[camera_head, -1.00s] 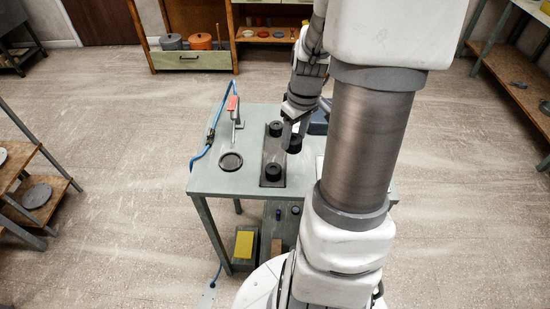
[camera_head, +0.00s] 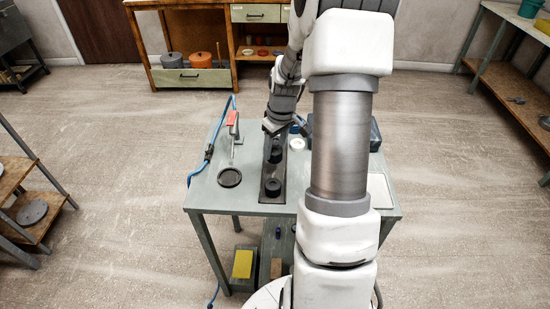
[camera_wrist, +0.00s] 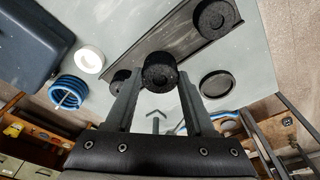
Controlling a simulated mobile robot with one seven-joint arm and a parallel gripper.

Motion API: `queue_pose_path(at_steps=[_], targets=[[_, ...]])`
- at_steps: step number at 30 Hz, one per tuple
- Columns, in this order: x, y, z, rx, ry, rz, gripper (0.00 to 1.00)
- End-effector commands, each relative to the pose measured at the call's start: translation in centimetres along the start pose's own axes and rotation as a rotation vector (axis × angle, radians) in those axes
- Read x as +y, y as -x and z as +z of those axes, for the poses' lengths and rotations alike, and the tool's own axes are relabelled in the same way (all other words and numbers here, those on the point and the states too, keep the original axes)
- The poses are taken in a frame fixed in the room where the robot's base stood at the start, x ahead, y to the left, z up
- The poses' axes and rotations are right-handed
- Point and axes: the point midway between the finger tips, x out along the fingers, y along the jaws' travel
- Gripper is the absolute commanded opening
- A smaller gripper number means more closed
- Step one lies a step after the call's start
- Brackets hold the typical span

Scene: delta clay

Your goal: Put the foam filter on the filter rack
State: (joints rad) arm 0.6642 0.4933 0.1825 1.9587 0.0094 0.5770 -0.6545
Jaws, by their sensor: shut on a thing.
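My gripper (camera_head: 274,140) is shut on a black foam filter (camera_head: 275,156), a short dark cylinder, which also shows between my fingers in the wrist view (camera_wrist: 158,72). The filter is over the middle of the filter rack (camera_head: 272,170), a long dark strip on the table. I cannot tell if it touches the rack. Another black filter (camera_head: 272,187) sits at the rack's near end, also seen in the wrist view (camera_wrist: 215,18). A third (camera_wrist: 120,79) is at the other end, partly behind my finger and hidden in the head view.
A white ring (camera_head: 297,143) lies on the table right of the rack. A black round dish (camera_head: 229,177) and a red-topped stand with a blue hose (camera_head: 233,118) are on the left. A dark blue bin (camera_head: 375,135) stands at the right. The table's front left is clear.

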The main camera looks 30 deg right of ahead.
Motion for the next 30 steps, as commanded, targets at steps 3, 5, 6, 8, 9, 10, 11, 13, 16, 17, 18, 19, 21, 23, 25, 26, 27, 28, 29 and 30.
queue_pose_path(at_steps=[3, 5, 6, 8, 9, 10, 11, 13, 16, 17, 18, 19, 21, 23, 25, 26, 27, 28, 29, 30], targets=[[0.0, -0.9, 0.1, -0.001, 0.000, -0.001, 0.02], [0.0, -1.8, 0.3, -0.003, 0.000, -0.002, 0.02], [-0.1, -2.5, 0.4, -0.003, 0.000, -0.002, 0.02], [0.0, -3.4, 0.5, -0.003, 0.000, -0.002, 0.02], [0.0, -3.8, 0.6, -0.003, 0.000, -0.002, 0.02], [0.0, -4.0, 0.6, -0.002, 0.000, -0.001, 0.02], [0.0, -4.1, 0.6, -0.001, 0.000, 0.000, 0.02], [0.0, -4.0, 0.6, 0.000, 0.000, 0.001, 0.02], [0.0, -4.0, 0.6, 0.000, 0.000, 0.001, 0.02], [0.0, -4.0, 0.6, 0.000, 0.000, 0.001, 0.02], [0.0, -4.1, 0.6, 0.000, 0.000, 0.000, 0.02], [0.0, -4.2, 0.6, 0.000, 0.000, 0.000, 0.02], [0.0, -4.4, 0.7, 0.000, 0.000, 0.000, 0.02], [0.0, -4.3, 0.6, 0.000, 0.000, 0.000, 0.63], [0.0, -4.3, 0.6, 0.000, 0.000, 0.000, 0.76], [0.0, -4.3, 0.6, 0.000, 0.000, 0.000, 0.81], [0.0, -4.3, 0.6, 0.000, 0.000, 0.000, 0.84], [0.0, -4.3, 0.6, 0.000, 0.000, 0.000, 0.84], [0.0, -4.3, 0.6, 0.000, 0.000, 0.000, 0.84], [0.0, -4.3, 0.6, 0.000, 0.000, 0.000, 0.84]])
